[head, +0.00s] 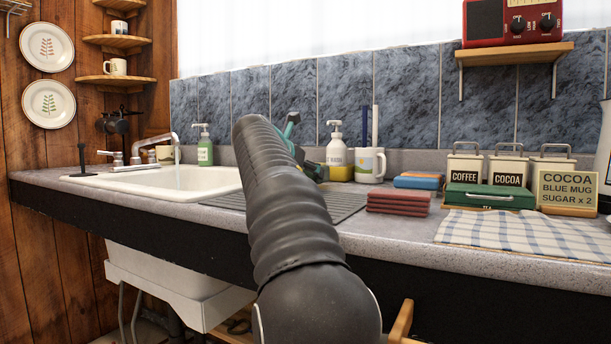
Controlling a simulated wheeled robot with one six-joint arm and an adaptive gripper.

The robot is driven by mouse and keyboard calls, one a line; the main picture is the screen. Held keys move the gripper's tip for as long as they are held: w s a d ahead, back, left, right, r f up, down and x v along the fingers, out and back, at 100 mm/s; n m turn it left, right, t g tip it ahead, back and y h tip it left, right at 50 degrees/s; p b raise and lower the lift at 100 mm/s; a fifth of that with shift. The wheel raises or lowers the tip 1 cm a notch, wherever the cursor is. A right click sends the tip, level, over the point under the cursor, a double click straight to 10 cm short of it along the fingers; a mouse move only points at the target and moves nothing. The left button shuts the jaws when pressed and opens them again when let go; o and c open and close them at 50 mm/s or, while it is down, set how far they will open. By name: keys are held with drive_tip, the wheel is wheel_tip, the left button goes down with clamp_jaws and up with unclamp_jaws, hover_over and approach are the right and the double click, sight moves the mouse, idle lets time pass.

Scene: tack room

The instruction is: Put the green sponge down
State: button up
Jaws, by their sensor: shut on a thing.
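My gripper (301,152) shows only in part, as dark and teal pieces past the right side of my arm, above the back of the counter by the grey ribbed drain mat (347,203). My arm hides most of it and its fingertips. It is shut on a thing. I cannot make out the green sponge clearly; it is hidden behind my arm and gripper. The white sink (205,182) is left of my arm, with water running from its tap (160,140).
A soap pump bottle (340,155) and a white mug (369,165) stand just right of my gripper. A green tin (490,196), canisters (466,165) and a checked cloth (520,232) fill the right side.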

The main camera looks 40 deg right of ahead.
drive_tip(key=shift+f, duration=0.35)
drive_tip(key=o, duration=0.9)
drive_tip(key=shift+c, duration=0.2)
drive_tip(key=shift+r, duration=0.25)
drive_tip(key=p+v, duration=0.1)
drive_tip(key=v, duration=1.1)
drive_tip(key=shift+r, duration=0.2)
